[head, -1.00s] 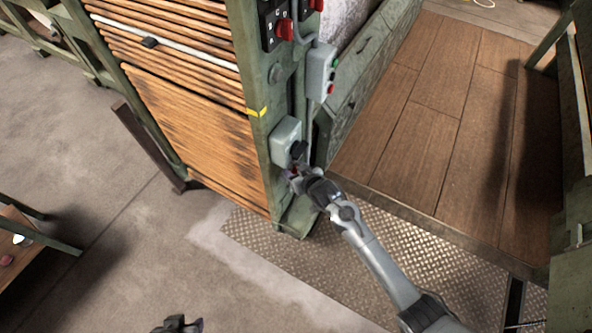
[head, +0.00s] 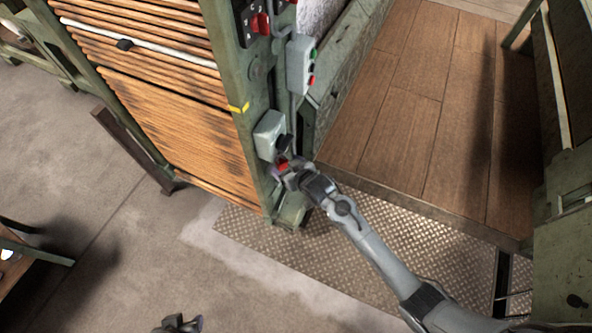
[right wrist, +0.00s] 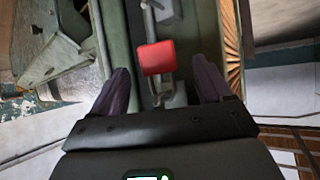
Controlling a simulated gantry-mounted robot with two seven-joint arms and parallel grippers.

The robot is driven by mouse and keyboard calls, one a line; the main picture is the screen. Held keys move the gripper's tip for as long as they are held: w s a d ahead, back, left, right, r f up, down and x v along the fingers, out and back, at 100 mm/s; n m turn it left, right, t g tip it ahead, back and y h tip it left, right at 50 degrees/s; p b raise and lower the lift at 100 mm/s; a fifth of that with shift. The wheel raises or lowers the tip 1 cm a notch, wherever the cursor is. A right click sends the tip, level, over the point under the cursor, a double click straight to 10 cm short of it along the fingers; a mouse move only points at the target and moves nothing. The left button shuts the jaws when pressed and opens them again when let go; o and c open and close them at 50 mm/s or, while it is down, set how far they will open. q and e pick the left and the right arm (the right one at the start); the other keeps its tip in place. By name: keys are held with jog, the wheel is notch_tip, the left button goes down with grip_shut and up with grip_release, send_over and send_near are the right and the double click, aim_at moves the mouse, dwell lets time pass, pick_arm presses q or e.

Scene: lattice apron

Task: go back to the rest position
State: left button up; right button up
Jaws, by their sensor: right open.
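My right gripper (head: 283,168) is at the lower part of a green machine post (head: 236,95). Its fingers are spread in the right wrist view (right wrist: 160,88). A red lever handle (right wrist: 157,58) on a metal rod shows just beyond and between the fingertips, with no finger seen pressed on it. The red handle also shows at the gripper in the head view (head: 283,166). A dark piece at the bottom edge of the head view looks like my left gripper (head: 178,324); its jaws cannot be made out.
A grey box (head: 269,134) sits on the post just above my right gripper. Higher up are a push-button box (head: 300,64) and a red-handled switch (head: 259,24). Wooden slats (head: 165,110) lie left, a plank platform (head: 400,120) right. Open concrete floor (head: 110,250) lies lower left.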

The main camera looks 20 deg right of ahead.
jog(key=p+v, duration=0.2)
jog(key=v, duration=0.6)
jog(key=s+f+g, duration=0.2)
jog(key=s+f, duration=0.3)
jog(key=s, duration=0.6)
jog(key=s+d+r+g+h, duration=0.1)
jog(key=s+d+r+g, duration=0.15)
jog(key=s+r, duration=0.4)
jog(key=s+d+r+g+h, duration=0.1)
jog(key=s+d+r+g, duration=0.15)
jog(key=s, duration=0.65)
notch_tip(320, 180, up, 36)
jog(key=p, duration=3.6)
jog(key=shift+s+a+m+g, duration=0.15)
jog(key=shift+s+m+g, duration=0.15)
jog(key=shift+g, duration=0.1)
jog(key=shift+f, duration=0.1)
